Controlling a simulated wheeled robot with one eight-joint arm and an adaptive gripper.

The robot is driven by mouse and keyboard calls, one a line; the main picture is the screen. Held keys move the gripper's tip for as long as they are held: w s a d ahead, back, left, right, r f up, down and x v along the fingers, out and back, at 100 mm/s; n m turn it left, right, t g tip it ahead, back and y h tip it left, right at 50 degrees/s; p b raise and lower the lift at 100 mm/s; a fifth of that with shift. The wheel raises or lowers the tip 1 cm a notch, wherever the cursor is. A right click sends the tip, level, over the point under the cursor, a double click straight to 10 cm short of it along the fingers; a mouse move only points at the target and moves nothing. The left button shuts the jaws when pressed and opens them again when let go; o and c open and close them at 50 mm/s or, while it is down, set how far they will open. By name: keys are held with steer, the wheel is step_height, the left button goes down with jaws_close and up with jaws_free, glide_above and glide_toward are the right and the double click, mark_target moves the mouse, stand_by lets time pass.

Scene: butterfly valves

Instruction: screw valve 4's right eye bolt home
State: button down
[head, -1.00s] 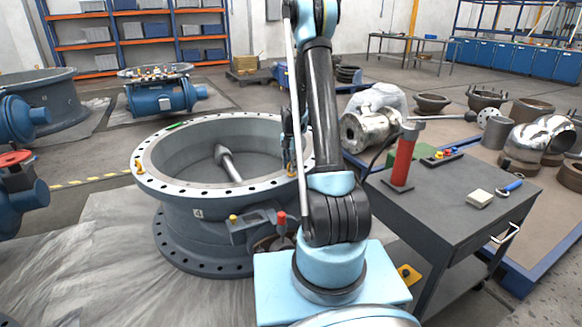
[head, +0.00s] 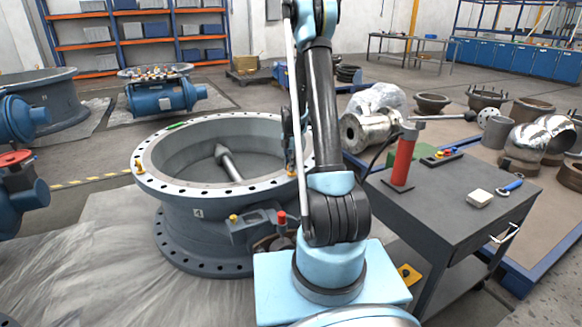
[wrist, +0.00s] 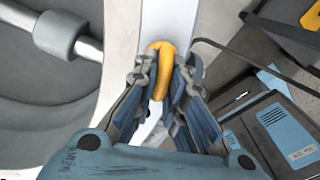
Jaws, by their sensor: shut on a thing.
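Valve 4 (head: 197,213) is the large grey ring body marked 4, standing on a pale sheet. Its right eye bolt (wrist: 163,58) is yellow and stands at the pale flange (wrist: 168,22) in the wrist view. My gripper (wrist: 166,72) is shut on this eye bolt, with a finger on each side of it and the ring's top showing between them. In the head view my gripper (head: 290,150) is over the right side of the flange, partly behind my arm. The bolt's thread and seat are hidden, so I cannot tell how deep it sits.
Another yellow eye bolt (head: 139,166) stands on the flange's left side. A bracket (head: 258,224) with yellow and red caps juts from the valve's front. A grey cart (head: 455,215) with a red cylinder (head: 403,158) stands at right. The valve's bore is open, with a shaft (head: 229,163) inside.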

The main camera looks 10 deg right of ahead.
steer(key=m, duration=0.4)
steer(key=shift+w, duration=0.2)
steer(key=m, duration=0.4)
steer(key=shift+w+a+m, duration=0.1)
steer(key=shift+w+m, duration=0.05)
steer(key=shift+m, duration=0.25)
steer(key=m, duration=0.4)
steer(key=shift+w+m, duration=0.1)
steer(key=shift+m, duration=0.2)
steer(key=m, duration=0.4)
steer(key=shift+w+m, duration=0.1)
steer(key=shift+m, duration=0.2)
steer(key=m, duration=0.4)
steer(key=shift+d+m, duration=0.3)
steer(key=m, duration=0.4)
steer(key=shift+d, duration=0.1)
steer(key=m, duration=0.4)
steer(key=shift+m, duration=0.4)
steer(key=shift+d+m, duration=0.1)
steer(key=shift+m, duration=1.9)
